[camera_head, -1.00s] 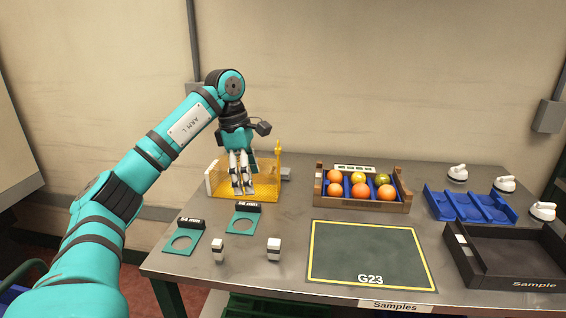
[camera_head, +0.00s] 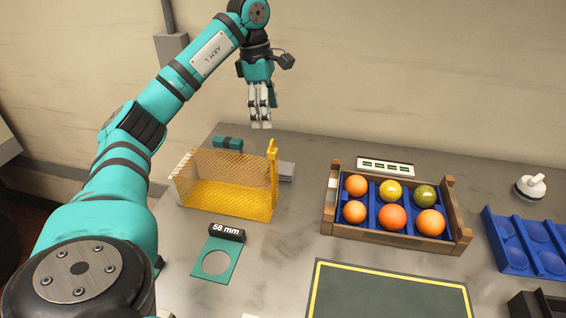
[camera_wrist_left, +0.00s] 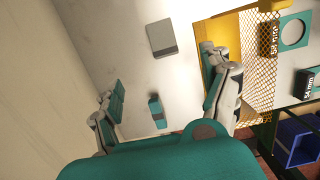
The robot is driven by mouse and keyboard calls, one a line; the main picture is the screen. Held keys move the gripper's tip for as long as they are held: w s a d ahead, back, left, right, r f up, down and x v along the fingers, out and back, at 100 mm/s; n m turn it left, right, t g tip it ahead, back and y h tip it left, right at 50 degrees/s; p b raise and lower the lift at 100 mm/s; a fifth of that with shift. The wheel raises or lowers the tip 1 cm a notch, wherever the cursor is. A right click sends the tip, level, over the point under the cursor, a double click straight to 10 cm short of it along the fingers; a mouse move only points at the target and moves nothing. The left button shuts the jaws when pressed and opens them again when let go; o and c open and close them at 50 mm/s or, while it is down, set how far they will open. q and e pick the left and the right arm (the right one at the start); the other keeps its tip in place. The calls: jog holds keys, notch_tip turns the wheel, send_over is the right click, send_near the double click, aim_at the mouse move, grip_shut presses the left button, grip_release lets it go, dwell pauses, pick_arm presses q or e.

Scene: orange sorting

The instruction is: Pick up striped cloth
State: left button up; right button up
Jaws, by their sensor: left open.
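A small teal bundle with dark bands (camera_head: 228,143), which looks like the folded striped cloth, lies on the table behind the yellow mesh holder. It also shows as a small teal shape (camera_wrist_left: 157,112) between the fingers in the left wrist view, farther off than they are. My left gripper (camera_head: 260,122) points down, open and empty, in the air to the right of the bundle in the head view. Its fingers stand wide apart in the left wrist view (camera_wrist_left: 165,96). My right gripper is out of view.
The yellow mesh holder (camera_head: 225,200) stands in front of the bundle, with a grey block (camera_head: 286,172) to its right. A wooden crate (camera_head: 400,238) with oranges and greener fruit is farther right. A 58 mm ring gauge (camera_head: 222,245) lies in front. The wall rises behind the table.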

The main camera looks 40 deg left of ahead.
pick_arm(q)
send_over(279, 167)
jog(key=a, duration=0.1)
jog(key=f, duration=1)
jog(key=shift+s+a, duration=0.15)
jog(key=shift+s, duration=0.05)
jog(key=shift+f, duration=0.45)
jog(key=shift+d+f, duration=0.25)
jog(key=shift+f, duration=0.1)
jog(key=f, duration=0.2)
jog(key=f+p, duration=0.1)
jog(key=shift+w+d+f, duration=0.2)
jog(key=shift+d+f, duration=0.1)
jog(key=shift+d, duration=0.05)
jog(key=shift+f, duration=0.35)
